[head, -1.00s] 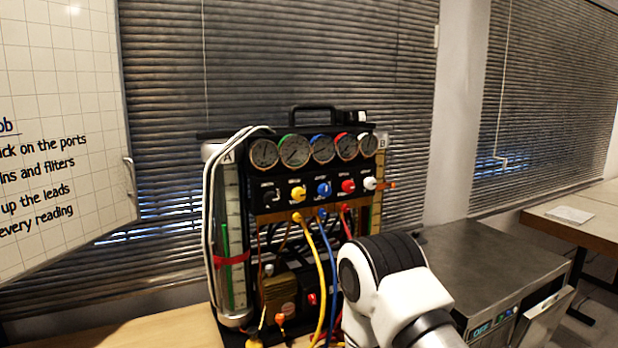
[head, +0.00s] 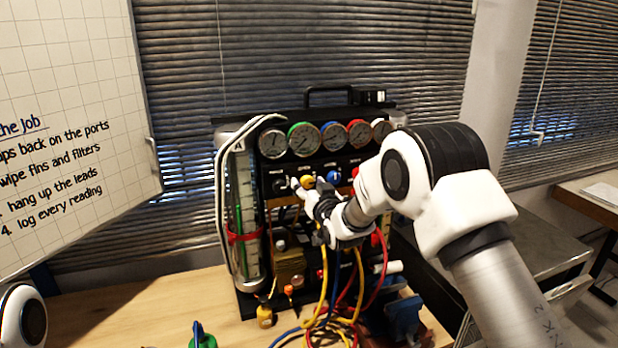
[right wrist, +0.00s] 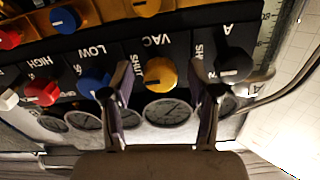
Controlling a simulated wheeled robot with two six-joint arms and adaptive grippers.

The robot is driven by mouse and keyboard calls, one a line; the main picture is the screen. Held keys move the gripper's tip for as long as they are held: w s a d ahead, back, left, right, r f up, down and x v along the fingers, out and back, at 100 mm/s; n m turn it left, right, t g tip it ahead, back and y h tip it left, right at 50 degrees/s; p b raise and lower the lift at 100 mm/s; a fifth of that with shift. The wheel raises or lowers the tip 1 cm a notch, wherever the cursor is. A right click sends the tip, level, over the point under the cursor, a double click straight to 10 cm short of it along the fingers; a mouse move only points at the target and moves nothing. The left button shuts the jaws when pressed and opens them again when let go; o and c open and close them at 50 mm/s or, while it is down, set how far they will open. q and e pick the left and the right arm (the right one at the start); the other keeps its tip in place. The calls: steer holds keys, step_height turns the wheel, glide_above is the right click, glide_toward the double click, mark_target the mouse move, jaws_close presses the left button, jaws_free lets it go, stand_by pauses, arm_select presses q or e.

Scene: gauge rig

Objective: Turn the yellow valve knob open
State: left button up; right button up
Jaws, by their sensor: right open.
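The yellow valve knob (head: 307,181) sits on the black panel of the gauge rig, in the row below the dials. My right gripper (head: 308,192) is at the panel beside and just below it in the head view. In the right wrist view the yellow knob (right wrist: 160,74) lies between the two spread fingers of my right gripper (right wrist: 161,72), with a gap showing on each side. A black knob (right wrist: 234,66) is just beyond the right finger, and a blue knob (right wrist: 94,82) is close to the left finger. My left gripper is not in view.
Several round gauges (head: 304,139) line the rig above the knobs. Yellow, blue and red hoses (head: 379,270) hang below. A whiteboard (head: 70,120) hangs at left.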

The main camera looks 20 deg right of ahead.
steer(key=shift+w, duration=0.15)
steer(key=c, duration=0.4)
jaws_close()
